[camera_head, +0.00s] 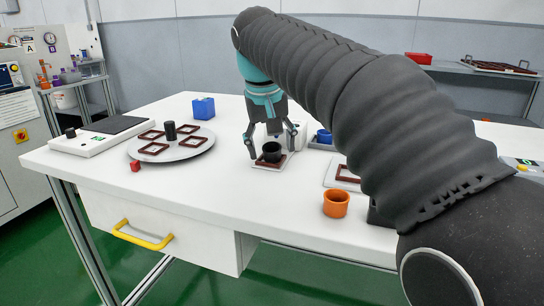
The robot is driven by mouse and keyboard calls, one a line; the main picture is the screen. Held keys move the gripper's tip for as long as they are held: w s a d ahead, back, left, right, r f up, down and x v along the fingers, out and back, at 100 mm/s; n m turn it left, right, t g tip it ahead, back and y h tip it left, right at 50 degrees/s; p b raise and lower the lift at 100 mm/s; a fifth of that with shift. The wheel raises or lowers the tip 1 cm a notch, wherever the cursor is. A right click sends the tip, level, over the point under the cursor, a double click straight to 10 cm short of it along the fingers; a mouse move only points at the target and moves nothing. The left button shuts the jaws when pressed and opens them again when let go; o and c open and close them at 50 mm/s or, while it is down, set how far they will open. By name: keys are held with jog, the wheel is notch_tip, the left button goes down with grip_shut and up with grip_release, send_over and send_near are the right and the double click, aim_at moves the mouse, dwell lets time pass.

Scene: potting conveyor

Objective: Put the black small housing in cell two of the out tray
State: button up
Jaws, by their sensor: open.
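A small black cup-like housing (271,152) sits upright on a brown square frame on a small white plate (262,166) near the middle of the table. My gripper (269,141) points down just above it, fingers open, one on each side of the cup. I cannot tell whether they touch it. A blue-edged tray (317,146) with a blue cup (324,136) stands right of the gripper, partly hidden by my arm. No label shows which tray is the out tray, and its cells cannot be made out.
A round turntable (196,150) with brown frames and a black cylinder (170,131) stands left. A blue box (203,108), a red cube (135,166), an orange cup (336,204) and a white plate (331,180) with a brown frame are nearby. The front middle table is clear.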

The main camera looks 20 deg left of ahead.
jog(key=c, duration=1)
